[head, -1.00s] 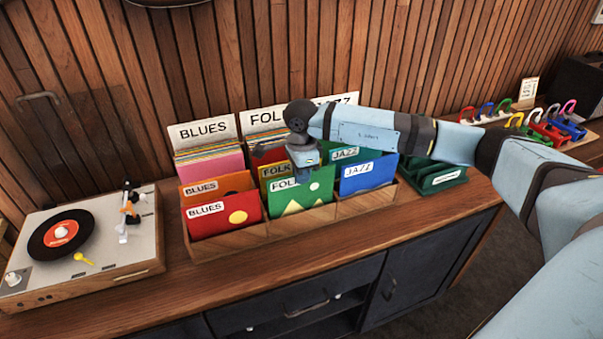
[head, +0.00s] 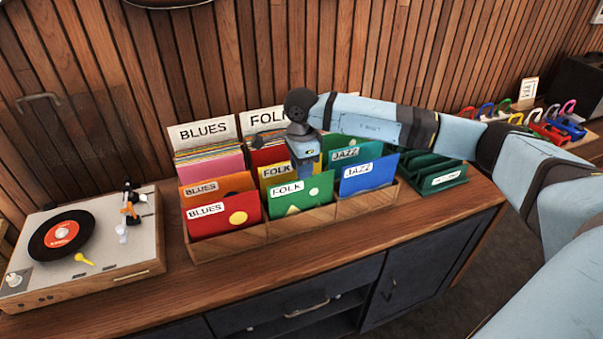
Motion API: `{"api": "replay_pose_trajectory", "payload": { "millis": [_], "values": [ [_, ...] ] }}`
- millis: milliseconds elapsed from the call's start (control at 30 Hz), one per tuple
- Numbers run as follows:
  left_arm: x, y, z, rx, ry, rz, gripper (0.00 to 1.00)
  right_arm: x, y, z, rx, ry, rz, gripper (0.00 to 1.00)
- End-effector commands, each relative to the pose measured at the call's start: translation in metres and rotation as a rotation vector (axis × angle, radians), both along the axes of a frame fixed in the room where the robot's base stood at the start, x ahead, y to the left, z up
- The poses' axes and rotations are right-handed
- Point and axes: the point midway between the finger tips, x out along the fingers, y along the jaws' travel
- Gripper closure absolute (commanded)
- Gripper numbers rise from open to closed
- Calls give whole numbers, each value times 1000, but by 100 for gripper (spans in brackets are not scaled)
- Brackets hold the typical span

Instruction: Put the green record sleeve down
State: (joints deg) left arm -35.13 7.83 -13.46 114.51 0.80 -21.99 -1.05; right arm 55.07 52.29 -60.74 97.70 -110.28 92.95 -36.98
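The green record sleeve (head: 309,197), with a FOLK label and pale shapes, stands in the front middle compartment of the wooden record crate (head: 238,243). Its lower part is behind the crate's front wall. My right gripper (head: 307,178) is at the sleeve's top edge, pointing down. Its fingertips are too small and partly hidden, so I cannot tell whether they are open or shut, or touch the sleeve. A yellow FOLK sleeve (head: 272,172) stands just behind. My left gripper is out of view.
A red BLUES sleeve (head: 220,221) stands left of the green one and a blue JAZZ sleeve (head: 369,179) right of it. A turntable (head: 110,258) is at left. A dark green rack (head: 437,180) stands right of the crate. The wooden wall is close behind.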

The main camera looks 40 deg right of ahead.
Motion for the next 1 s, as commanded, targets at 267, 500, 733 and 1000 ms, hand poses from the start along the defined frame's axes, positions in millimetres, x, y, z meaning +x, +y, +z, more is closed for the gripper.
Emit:
{"api": "replay_pose_trajectory", "payload": {
  "millis": [267, 500, 733, 1000],
  "values": [
    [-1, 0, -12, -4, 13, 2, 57, 0, 1, 62, 0, -4, 1, 70],
    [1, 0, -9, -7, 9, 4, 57, 0, 1, 92, 0, -1, 1, 70],
    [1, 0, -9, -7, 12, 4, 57, -16, 65, 55, 243, 59, 24, 70],
    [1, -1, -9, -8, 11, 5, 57, -86, 234, 9, 1068, 351, -213, 70]
  ]
}}
